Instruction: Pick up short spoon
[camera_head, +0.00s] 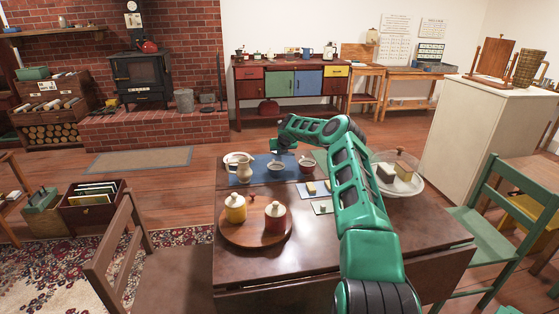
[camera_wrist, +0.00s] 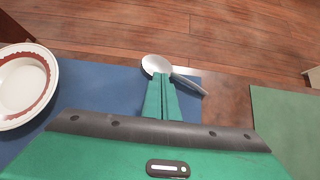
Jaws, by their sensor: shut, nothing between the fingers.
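The short spoon (camera_wrist: 156,65) shows in the wrist view. It is pale, with its bowl to the left and its grey handle slanting down to the right. It lies at the far edge of the blue mat (camera_wrist: 95,92), close to the table's edge. My gripper (camera_wrist: 161,76) is shut and empty, its green fingertips overlapping the spoon's near side in the picture. I cannot tell whether they touch it. In the head view my gripper (camera_head: 276,150) is over the far part of the table, and I cannot make out the spoon there.
A white bowl with a red band (camera_wrist: 25,88) is left of my gripper; a green mat (camera_wrist: 285,115) is right. On the table (camera_head: 300,262) stand a jug (camera_head: 240,168), a red cup (camera_head: 306,166), a round tray with two jars (camera_head: 256,238) and a glass-covered dish (camera_head: 397,172).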

